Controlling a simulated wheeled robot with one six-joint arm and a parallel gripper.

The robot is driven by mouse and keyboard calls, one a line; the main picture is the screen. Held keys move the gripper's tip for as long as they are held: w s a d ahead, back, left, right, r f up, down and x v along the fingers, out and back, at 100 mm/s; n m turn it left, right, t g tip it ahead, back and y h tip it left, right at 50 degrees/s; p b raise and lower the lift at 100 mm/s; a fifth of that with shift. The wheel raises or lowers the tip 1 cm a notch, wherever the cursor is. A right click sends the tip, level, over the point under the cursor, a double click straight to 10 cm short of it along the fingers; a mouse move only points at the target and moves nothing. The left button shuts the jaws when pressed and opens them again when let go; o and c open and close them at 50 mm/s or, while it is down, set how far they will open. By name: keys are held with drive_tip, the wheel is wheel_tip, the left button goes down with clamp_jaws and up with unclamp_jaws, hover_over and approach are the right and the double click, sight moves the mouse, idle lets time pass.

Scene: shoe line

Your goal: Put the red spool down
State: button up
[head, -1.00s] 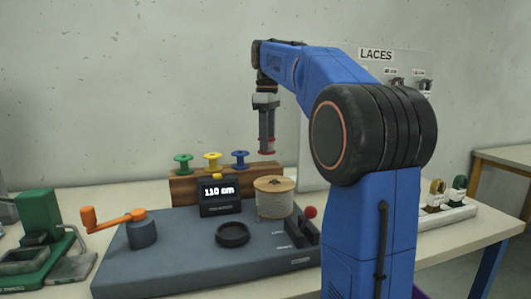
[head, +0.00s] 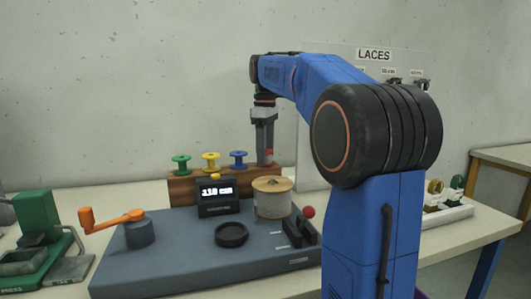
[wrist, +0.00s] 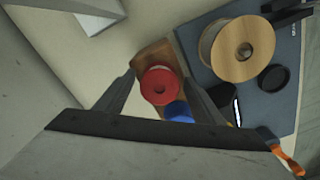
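The red spool (wrist: 159,86) stands on the right end of the wooden rack (wrist: 150,54), seen from above in the wrist view. In the head view the red spool (head: 269,157) is partly hidden by my gripper (head: 265,159). My gripper, also in the wrist view (wrist: 160,77), points down with one finger on each side of the spool. The fingers look apart from the spool's flange, with a small gap on both sides, so it appears open around it.
Blue (head: 238,160), yellow (head: 211,162) and green (head: 181,165) spools stand on the rack to the left. In front are a display (head: 217,195), a large cord reel (head: 272,198) and an orange crank (head: 110,219). The blue spool is close to one finger.

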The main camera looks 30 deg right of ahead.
wheel_tip(320, 180, up, 12)
drive_tip(key=shift+r, duration=0.15)
idle(0.5)
idle(0.5)
